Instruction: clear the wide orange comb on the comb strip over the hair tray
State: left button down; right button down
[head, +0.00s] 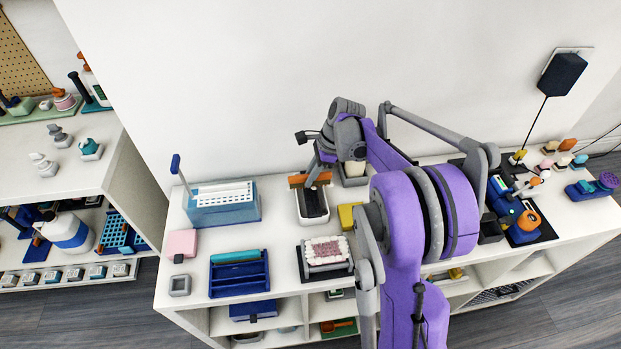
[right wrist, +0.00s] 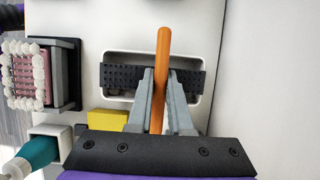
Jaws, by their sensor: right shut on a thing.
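The wide orange comb (head: 298,179) is held in my right gripper (head: 316,174), above the hair tray. In the right wrist view the comb (right wrist: 162,75) shows edge-on as an orange bar between the two grey fingers of the gripper (right wrist: 162,88). The hair tray (head: 302,215) is white and shallow; it also shows in the right wrist view (right wrist: 155,57). The dark studded comb strip (right wrist: 125,76) crosses the tray, and the comb passes over it crosswise. The comb's teeth are hidden, and I cannot tell whether they touch the strip. My left gripper is not in view.
A white-beaded pink pad (head: 328,251) on a dark stand and a yellow block (head: 348,215) are close to the tray. A blue rack (head: 239,275) and a blue bin (head: 222,207) stand left. My right arm covers the counter's middle right. The wall is close behind.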

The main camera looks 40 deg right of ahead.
jog(key=w+d, duration=0.1)
jog(key=w, duration=0.1)
jog(key=w+d, duration=0.2)
jog(key=w, duration=0.1)
jog(key=shift+w+f, duration=0.1)
jog(key=shift+w, duration=0.2)
pick_arm(q)
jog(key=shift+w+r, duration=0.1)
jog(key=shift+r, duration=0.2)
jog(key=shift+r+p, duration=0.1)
jog(key=shift+p, duration=0.25)
